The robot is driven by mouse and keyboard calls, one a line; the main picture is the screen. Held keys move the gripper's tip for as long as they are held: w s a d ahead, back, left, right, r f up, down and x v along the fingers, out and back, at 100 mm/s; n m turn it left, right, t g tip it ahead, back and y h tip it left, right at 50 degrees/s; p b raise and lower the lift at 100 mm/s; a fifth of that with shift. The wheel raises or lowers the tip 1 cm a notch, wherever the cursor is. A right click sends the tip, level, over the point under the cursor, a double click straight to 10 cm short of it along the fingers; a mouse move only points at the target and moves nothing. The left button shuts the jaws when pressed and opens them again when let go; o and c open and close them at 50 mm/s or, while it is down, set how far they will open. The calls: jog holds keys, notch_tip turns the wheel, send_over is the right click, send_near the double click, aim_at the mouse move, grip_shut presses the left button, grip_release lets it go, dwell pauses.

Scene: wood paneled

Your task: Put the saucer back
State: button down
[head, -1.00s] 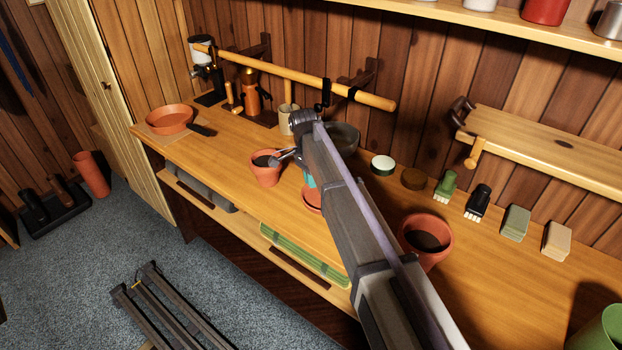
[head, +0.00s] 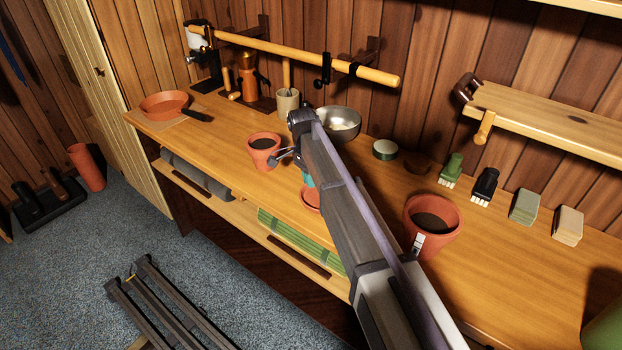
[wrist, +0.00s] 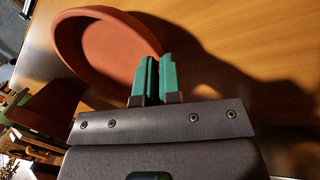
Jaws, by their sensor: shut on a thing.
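The terracotta saucer (wrist: 98,48) is large in the wrist view, with its inner face toward the camera. My gripper (wrist: 150,75) has teal finger pads shut on its rim, at the saucer's right side in that view. In the head view the saucer (head: 311,198) shows only in part beside my arm, over the front part of the bench. My gripper (head: 307,180) shows there as a small teal patch, mostly hidden by my arm. I cannot tell how far the saucer is above the wood.
A soil-filled pot (head: 263,150) stands left of my gripper, and another pot (head: 432,222) stands right of my arm. A metal bowl (head: 340,122) is behind. A terracotta pan (head: 165,104) sits far left. Brushes and blocks line the right back. A wooden rail (head: 300,60) crosses above.

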jog(key=shift+f+b, duration=0.35)
jog(key=shift+f, duration=0.4)
jog(key=shift+f+b, duration=0.35)
jog(key=c, duration=0.9)
grip_release()
jog(key=p+v, duration=1)
jog(key=v, duration=0.1)
jog(key=shift+p, duration=0.3)
